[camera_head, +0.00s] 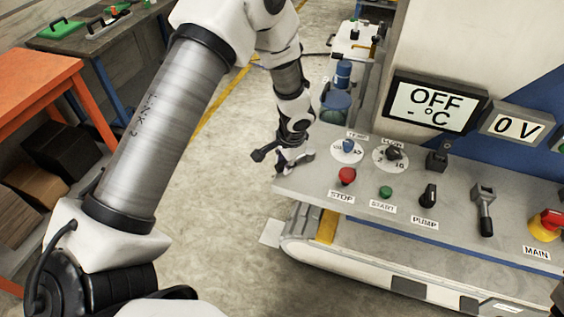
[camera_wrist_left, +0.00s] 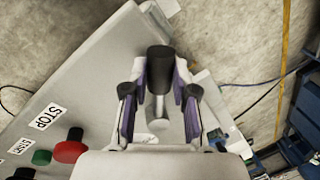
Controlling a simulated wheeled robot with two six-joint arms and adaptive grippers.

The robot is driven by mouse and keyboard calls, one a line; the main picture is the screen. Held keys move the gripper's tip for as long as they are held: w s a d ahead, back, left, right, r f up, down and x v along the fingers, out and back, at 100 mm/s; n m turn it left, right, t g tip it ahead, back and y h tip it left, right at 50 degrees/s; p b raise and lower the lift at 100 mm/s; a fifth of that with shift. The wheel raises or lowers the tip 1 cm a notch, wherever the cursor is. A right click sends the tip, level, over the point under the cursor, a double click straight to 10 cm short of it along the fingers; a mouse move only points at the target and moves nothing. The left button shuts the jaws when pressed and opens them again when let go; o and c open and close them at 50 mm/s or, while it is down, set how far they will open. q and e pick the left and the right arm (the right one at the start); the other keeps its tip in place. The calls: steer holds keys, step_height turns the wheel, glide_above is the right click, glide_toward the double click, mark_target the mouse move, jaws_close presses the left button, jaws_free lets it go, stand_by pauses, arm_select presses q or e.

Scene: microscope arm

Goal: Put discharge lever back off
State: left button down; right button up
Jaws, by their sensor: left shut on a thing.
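My left gripper (camera_head: 284,162) is at the left end of the grey control panel (camera_head: 312,182), beyond the red STOP button (camera_head: 347,176). In the left wrist view the gripper (camera_wrist_left: 160,92) has a lever with a black grip (camera_wrist_left: 160,56) and a pale metal shaft between its fingers, and is shut on it. I take this as the discharge lever; no label for it is readable. In the head view the gripper and wrist mostly hide the lever. My right gripper is not in view.
The panel also carries a green START button (camera_head: 385,192), a PUMP switch (camera_head: 428,195), another black-handled lever (camera_head: 485,212) and a red and yellow MAIN switch (camera_head: 546,225). A display (camera_head: 434,103) reads OFF. Open floor (camera_head: 222,215) lies left of the panel.

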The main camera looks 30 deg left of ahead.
mark_target(299, 179)
arm_select(q)
steer(key=shift+s+d+f+n+b, duration=0.1)
steer(key=shift+d+n+b, duration=0.1)
steer(key=shift+d+n, duration=0.2)
steer(key=shift+s+d+f+n+b, duration=0.1)
steer(key=shift+d+n+b, duration=0.15)
steer(key=shift+n, duration=0.25)
steer(key=shift+d+n+g, duration=0.3)
steer(key=shift+d+n, duration=0.4)
steer(key=shift+n, duration=0.1)
steer(key=shift+w+d+r+n+g+b, duration=0.15)
steer(key=shift+d+n+b, duration=0.15)
steer(key=shift+d+n, duration=0.6)
steer(key=shift+s+d+n+g+b, duration=0.2)
steer(key=shift+d+n, duration=0.35)
steer(key=shift+n, duration=0.55)
steer(key=c, duration=0.9)
jaws_free()
steer(key=shift+w, duration=0.3)
